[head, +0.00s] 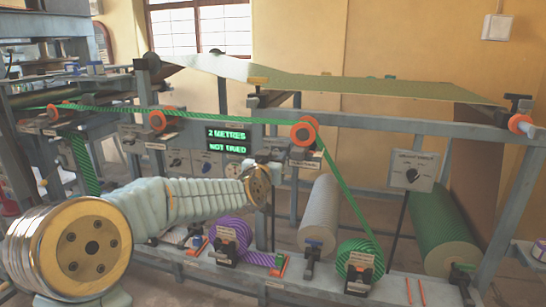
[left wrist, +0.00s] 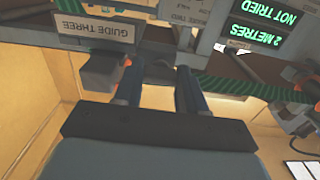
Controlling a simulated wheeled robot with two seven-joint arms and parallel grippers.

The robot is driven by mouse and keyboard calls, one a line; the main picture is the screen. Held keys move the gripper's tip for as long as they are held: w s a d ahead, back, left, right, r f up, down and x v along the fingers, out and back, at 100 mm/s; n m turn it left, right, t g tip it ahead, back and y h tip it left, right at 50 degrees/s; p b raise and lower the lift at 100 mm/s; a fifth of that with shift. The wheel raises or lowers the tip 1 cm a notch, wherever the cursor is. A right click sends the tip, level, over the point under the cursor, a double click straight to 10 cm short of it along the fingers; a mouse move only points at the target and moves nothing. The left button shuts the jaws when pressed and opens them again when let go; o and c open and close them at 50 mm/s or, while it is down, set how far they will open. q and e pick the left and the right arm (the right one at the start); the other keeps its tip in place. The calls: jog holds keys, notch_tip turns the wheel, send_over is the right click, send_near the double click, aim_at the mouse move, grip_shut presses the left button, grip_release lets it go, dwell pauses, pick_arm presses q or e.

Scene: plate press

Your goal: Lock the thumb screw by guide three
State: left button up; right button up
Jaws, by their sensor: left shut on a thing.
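Guide three, an orange roller (head: 303,132), sits on the frame rail with a green striped band running over it. Its label plate (left wrist: 97,32) reads "GUIDE THREE" upside down in the left wrist view. My left gripper (head: 270,160) reaches in from the left, just left of and below this roller. In the left wrist view its two dark fingers (left wrist: 158,74) are closed about a small dark piece beside the label, which I take as the thumb screw (left wrist: 158,71). The fingers mostly hide the screw, so its turn cannot be told. My right gripper is not in view.
A display (head: 228,140) reads "2 METRES, NOT TRIED". Two more orange guides (head: 158,120) stand along the rail to the left. Purple (head: 230,236) and green (head: 360,256) striped rolls lie below.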

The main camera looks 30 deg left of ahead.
pick_arm(q)
jog(key=shift+f, duration=0.2)
jog(key=o, duration=1.1)
jog(key=shift+r, duration=0.1)
jog(key=shift+c, duration=0.2)
jog(key=b+v, duration=0.1)
jog(key=v, duration=1.2)
jog(key=shift+s, duration=0.4)
